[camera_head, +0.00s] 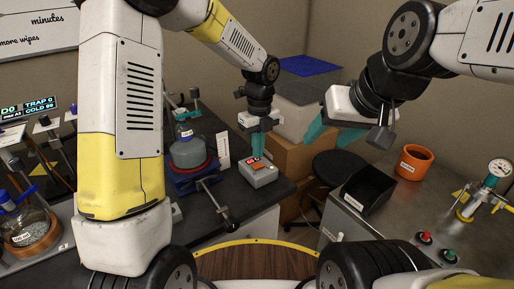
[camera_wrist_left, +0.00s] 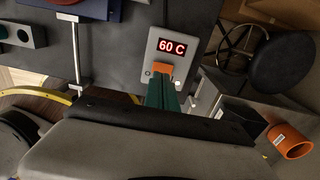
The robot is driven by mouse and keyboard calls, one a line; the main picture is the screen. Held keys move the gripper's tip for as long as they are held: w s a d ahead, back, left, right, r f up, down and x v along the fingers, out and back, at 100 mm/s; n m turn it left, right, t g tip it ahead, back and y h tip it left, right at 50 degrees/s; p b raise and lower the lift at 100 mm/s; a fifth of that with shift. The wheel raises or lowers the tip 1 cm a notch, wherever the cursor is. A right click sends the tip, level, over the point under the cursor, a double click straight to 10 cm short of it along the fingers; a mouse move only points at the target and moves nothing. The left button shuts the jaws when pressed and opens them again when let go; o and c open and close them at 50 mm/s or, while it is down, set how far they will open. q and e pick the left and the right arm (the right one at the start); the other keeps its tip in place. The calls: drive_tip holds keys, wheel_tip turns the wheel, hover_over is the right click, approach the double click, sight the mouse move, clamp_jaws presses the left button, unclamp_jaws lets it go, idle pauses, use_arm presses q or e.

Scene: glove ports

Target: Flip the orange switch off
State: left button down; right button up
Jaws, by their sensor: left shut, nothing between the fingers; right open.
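The orange switch (camera_wrist_left: 159,68) sits on the front of a small light-grey control box whose red display reads 60 C in the left wrist view. The same grey box (camera_head: 261,177) stands near the edge of the dark bench in the head view, with the switch small there. My left gripper (camera_head: 258,154) is shut and empty, its teal fingers pointing down at the box. In the left wrist view its fingertips (camera_wrist_left: 163,83) are right at the switch and overlap its lower part; I cannot tell whether they touch. My right gripper (camera_head: 332,128) is open and empty, well away to the right.
A bottle (camera_head: 188,150) stands on a blue-and-red stand left of the box, with a clamp rod in front. A white scale card (camera_head: 223,149) stands beside it. On the right bench are a black bin (camera_head: 367,190) and an orange pot (camera_head: 414,163). A dark stool (camera_head: 338,166) stands between benches.

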use_arm(q)
drive_tip(key=shift+s+a+r, duration=0.15)
drive_tip(key=shift+r, duration=1.85)
drive_tip(key=shift+r, duration=0.1)
wheel_tip(320, 180, up, 6)
hover_over(255, 166)
drive_tip(key=w+d, duration=0.1)
drive_tip(key=d, duration=0.1)
drive_tip(key=shift+r+g+y, duration=0.1)
drive_tip(key=shift+g+y, duration=0.2)
drive_tip(key=shift+y, duration=0.1)
drive_tip(key=f, duration=0.4)
drive_tip(key=a+f, duration=0.1)
drive_tip(key=f, duration=0.4)
drive_tip(key=s+f, duration=0.1)
drive_tip(key=f, duration=0.4)
drive_tip(key=shift+a, duration=0.25)
